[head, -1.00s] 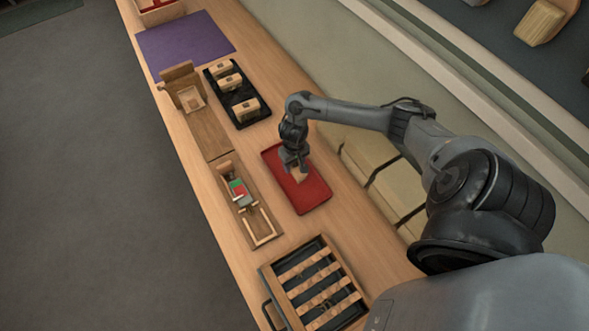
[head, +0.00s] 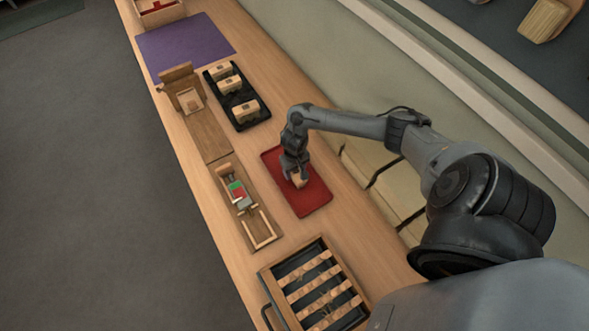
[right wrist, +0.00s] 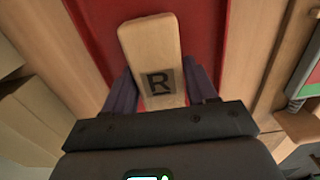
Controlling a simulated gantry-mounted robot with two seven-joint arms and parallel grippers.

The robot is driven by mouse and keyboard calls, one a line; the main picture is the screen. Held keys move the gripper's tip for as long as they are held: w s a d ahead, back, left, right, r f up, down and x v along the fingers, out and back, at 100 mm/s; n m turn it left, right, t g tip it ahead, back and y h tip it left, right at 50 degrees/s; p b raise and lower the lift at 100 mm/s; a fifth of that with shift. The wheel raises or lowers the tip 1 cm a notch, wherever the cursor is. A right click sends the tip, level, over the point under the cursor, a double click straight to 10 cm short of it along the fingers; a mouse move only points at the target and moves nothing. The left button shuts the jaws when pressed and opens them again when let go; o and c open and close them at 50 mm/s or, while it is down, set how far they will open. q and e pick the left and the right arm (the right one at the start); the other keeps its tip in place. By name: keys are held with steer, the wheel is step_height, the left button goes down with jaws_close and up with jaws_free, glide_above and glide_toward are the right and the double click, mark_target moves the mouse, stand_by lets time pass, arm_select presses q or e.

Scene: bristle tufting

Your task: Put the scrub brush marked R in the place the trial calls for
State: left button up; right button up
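The scrub brush marked R (right wrist: 160,55) is a pale wooden block with a dark R on its face. It is over the red tray (head: 314,200), which also fills the background in the right wrist view (right wrist: 205,30). My right gripper (head: 296,177) is low over the tray with the brush (head: 299,181) at its fingertips. In the right wrist view its two dark fingers (right wrist: 160,85) stand on either side of the block, close against its sides; I cannot tell whether they press on it. The bristles are hidden. My left gripper is not in view.
Left of the tray is a wooden fixture (head: 262,230) with a red and green panel (head: 237,190). A black tray (head: 246,123) holds wooden blocks. A slatted rack (head: 268,273) is at the front, a wooden stand (head: 208,136) and purple mat (head: 190,42) farther back.

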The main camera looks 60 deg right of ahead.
steer(key=o, duration=0.3)
steer(key=shift+o, duration=0.2)
